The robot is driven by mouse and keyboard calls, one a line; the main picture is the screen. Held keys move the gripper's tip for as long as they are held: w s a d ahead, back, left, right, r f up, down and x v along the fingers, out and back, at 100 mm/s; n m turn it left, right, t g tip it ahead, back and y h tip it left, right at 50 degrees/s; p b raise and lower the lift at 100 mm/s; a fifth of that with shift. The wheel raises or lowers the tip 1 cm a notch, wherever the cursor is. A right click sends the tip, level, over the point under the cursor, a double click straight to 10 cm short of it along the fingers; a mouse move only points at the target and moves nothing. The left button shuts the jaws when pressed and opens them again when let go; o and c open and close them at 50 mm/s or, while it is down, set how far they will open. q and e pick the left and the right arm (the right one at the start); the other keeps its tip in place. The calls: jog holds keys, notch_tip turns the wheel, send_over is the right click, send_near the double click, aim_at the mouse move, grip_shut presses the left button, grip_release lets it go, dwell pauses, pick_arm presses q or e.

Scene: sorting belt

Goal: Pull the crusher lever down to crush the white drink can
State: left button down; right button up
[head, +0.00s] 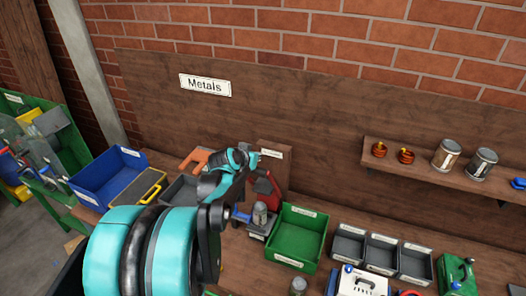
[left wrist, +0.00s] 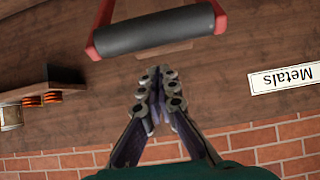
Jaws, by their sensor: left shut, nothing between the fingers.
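The crusher (head: 273,190) is a red device on the bench in the head view, partly hidden behind my left arm. A pale can (head: 260,213) stands upright at its base. In the left wrist view, the crusher lever shows as a black cylindrical grip (left wrist: 155,32) between two red side arms. My left gripper (left wrist: 157,82) has its fingertips together and empty. They are apart from the grip, which appears just beyond the tips in that view. In the head view the left fingers are hidden by or lost against my teal wrist. My right gripper is not in view.
A green bin (head: 300,238) stands right of the crusher, with small grey bins (head: 381,252) beyond it. A blue bin (head: 112,180) is at the left. Another can (head: 298,286) is at the front. A shelf (head: 440,180) with cans and copper coils is on the wall.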

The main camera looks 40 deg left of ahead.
pick_arm(q)
jog(key=s+d+f+t+y+b, duration=0.1)
jog(key=s+d+f+t+b, duration=0.2)
jog(key=s+f+b, duration=1)
jog(key=s+d+f, duration=0.2)
jog(key=s+f, duration=0.1)
jog(key=shift+s+d+f, duration=0.15)
jog(key=shift+s+f, duration=0.1)
jog(key=shift+s, duration=0.05)
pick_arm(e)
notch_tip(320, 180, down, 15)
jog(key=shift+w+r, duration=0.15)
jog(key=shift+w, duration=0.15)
pick_arm(q)
jog(key=shift+r, duration=0.1)
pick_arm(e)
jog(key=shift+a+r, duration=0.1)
